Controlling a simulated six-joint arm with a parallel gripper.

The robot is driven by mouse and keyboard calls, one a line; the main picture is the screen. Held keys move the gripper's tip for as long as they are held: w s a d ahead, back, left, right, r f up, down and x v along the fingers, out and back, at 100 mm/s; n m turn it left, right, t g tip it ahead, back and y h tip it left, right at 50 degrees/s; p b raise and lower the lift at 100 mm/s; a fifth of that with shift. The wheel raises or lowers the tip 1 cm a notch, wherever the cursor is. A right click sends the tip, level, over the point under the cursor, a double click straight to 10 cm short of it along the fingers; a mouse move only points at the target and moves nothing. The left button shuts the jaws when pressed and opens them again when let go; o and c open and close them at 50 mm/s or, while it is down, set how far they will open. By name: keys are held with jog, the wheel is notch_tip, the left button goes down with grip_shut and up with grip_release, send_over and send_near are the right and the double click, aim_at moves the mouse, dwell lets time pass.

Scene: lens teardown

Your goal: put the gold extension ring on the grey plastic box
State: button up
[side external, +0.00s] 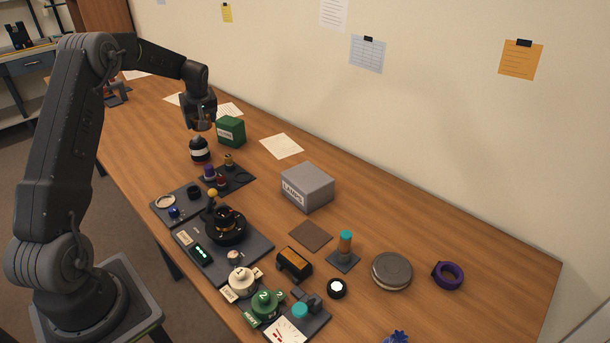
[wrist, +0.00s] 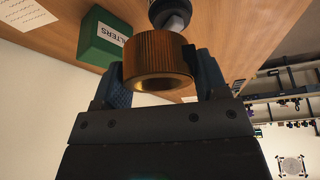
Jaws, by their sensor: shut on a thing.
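My gripper (wrist: 158,85) is shut on the gold extension ring (wrist: 156,58), a ribbed gold cylinder held between its two fingers in the wrist view. In the side external view, my gripper (side external: 202,119) is above the far part of the table, close to the green box; the ring is hardly visible there. The grey plastic box (side external: 307,189), with a "LAMPS" label on its front, stands on the table to the right of and nearer than my gripper. Its flat top is bare.
The green box (side external: 231,131), labelled "FILTERS" in the wrist view (wrist: 103,38), stands beside my gripper. A black and white bottle-like object (side external: 200,150) is just below. Dark trays with small parts (side external: 180,205) lie left of the grey box. A paper sheet (side external: 281,146) lies behind it.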

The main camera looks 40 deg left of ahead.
jog(key=w+d+r+m+t, duration=0.1)
jog(key=w+d+m, duration=0.1)
jog(key=d, duration=0.5)
jog(key=w+d+r+m, duration=0.1)
jog(key=w+d+r, duration=0.1)
jog(key=d, duration=0.4)
jog(key=m+t+h, duration=0.1)
jog(key=m, duration=0.2)
send_over(307, 173)
jog(key=s, duration=0.1)
jog(key=f, duration=0.4)
jog(key=shift+s+d+f, duration=0.1)
jog(key=shift+s+f, duration=0.1)
jog(key=shift+f, duration=0.2)
jog(key=shift+w+d+f, duration=0.25)
jog(key=shift+d+f, duration=0.05)
jog(key=shift+d, duration=0.1)
jog(key=shift+f, duration=1.95)
jog(key=shift+f, duration=0.1)
jog(key=o, duration=0.9)
jog(key=shift+o, duration=0.2)
